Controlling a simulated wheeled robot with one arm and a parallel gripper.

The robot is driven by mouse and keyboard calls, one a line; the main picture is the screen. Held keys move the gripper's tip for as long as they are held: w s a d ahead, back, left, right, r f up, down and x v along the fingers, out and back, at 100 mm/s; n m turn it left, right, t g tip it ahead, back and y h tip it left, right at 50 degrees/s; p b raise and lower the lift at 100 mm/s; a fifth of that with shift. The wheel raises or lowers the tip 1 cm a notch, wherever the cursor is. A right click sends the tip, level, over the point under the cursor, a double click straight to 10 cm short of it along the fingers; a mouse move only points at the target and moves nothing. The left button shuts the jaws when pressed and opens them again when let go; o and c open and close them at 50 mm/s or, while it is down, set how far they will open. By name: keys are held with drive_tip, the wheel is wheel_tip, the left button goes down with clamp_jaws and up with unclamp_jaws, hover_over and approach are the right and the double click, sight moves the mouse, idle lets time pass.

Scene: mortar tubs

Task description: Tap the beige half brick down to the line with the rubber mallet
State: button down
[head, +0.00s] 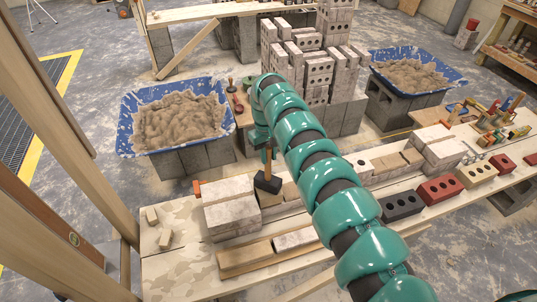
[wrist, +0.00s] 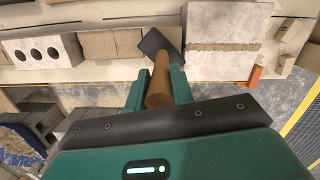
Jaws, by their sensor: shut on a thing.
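The rubber mallet has a black head (head: 268,184) and a wooden handle. My gripper (wrist: 160,88) is shut on the wooden handle (wrist: 159,78) in the wrist view. In the head view the mallet head is over or against a beige half brick (head: 270,199), just right of the pale block stack. In the wrist view this beige half brick (wrist: 128,42) shows beside the black head (wrist: 160,43), which partly covers that spot. A second beige piece (wrist: 98,45) sits beside it. I cannot tell whether head and brick touch. I cannot make out the line.
Pale blocks (head: 231,213) stand on the bench left of the mallet. Dark (head: 402,201) and red bricks (head: 440,188) line its right side. Two blue mortar tubs (head: 128,112) (head: 376,62) stand behind. An orange piece (wrist: 255,77) is near the pale block.

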wheel_tip(320, 180, up, 4)
drive_tip(key=shift+r+p, duration=0.1)
drive_tip(key=shift+p, duration=1.15)
drive_tip(key=shift+f, duration=0.2)
drive_tip(key=shift+a+f+p, duration=0.1)
drive_tip(key=shift+f+p, duration=0.05)
drive_tip(key=shift+p, duration=0.4)
drive_tip(key=shift+f, duration=0.25)
